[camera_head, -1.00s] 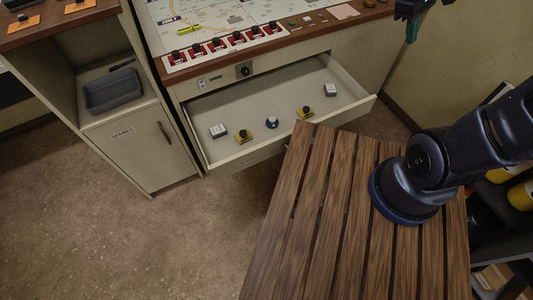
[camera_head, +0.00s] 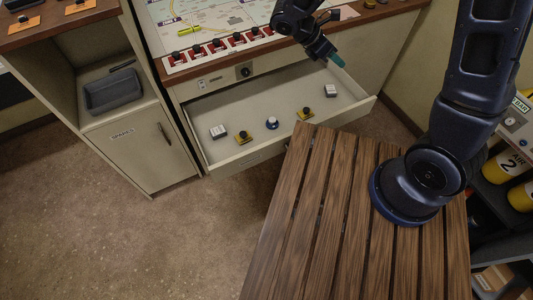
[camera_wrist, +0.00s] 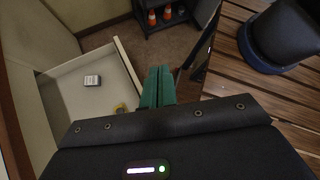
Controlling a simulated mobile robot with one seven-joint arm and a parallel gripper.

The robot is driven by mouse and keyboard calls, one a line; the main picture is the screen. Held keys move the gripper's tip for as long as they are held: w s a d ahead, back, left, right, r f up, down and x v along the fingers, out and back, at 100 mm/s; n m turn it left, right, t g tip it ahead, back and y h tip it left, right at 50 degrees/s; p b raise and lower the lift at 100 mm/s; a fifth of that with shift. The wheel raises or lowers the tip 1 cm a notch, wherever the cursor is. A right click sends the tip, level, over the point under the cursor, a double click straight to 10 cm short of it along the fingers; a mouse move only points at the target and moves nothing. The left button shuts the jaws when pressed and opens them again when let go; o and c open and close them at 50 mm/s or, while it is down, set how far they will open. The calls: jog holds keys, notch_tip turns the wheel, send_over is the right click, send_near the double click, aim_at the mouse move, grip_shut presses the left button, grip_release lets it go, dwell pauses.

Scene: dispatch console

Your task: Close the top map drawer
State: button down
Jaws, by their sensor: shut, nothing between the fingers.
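The top map drawer (camera_head: 283,96) is pulled open below the map console. Two white boxes, two yellow pieces with dark knobs and one blue-based piece lie inside it.
The map console (camera_head: 225,25) has a row of red switches along its edge. A cabinet marked spares (camera_head: 130,150) stands left, with a grey tray (camera_head: 112,92) in it. My slatted wooden deck (camera_head: 310,220) is close to the drawer's front right corner. Open floor lies at the left front.

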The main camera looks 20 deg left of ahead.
jog(key=s+a+f+n+t, duration=0.9)
jog(key=s+a+f+n, duration=0.45)
jog(key=f, duration=0.25)
jog(key=s+f+n+t+y, duration=0.6)
jog(key=s+f+n+y, duration=0.4)
jog(key=s+f+n, duration=0.7)
jog(key=m, duration=0.1)
send_near(269, 146)
jog(key=w+d, duration=0.3)
jog(key=shift+w+a+f, duration=0.2)
jog(key=shift+w+a, duration=1.3)
jog(key=shift+w+a, duration=0.1)
